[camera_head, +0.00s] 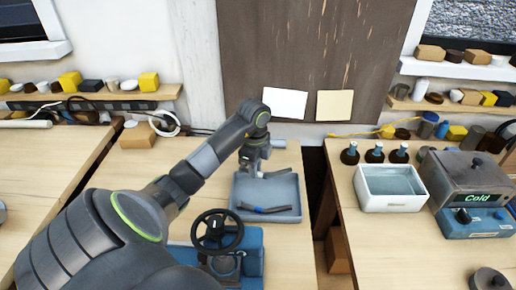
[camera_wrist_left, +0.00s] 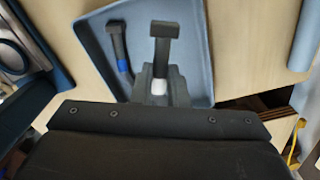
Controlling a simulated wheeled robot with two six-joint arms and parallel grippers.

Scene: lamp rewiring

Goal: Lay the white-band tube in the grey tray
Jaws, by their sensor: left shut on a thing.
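The grey tray (camera_head: 246,190) lies on the middle bench and looks blue-grey; it also shows in the left wrist view (camera_wrist_left: 198,55). My left gripper (camera_head: 257,166) is over the far part of the tray, pointing down. In the left wrist view it is shut on the white-band tube (camera_wrist_left: 163,48), a dark tube with a wider dark end and a white band close to the fingers. Another dark tube with a blue band (camera_wrist_left: 117,44) lies in the tray beside it. I cannot tell whether the held tube touches the tray floor. My right gripper is not in view.
A blue device with a black handwheel (camera_head: 217,231) stands just in front of the tray. On the right bench are a white bin (camera_head: 391,203), several dark bottles and a box reading "Cold" (camera_head: 467,182). A gap separates the middle and right benches.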

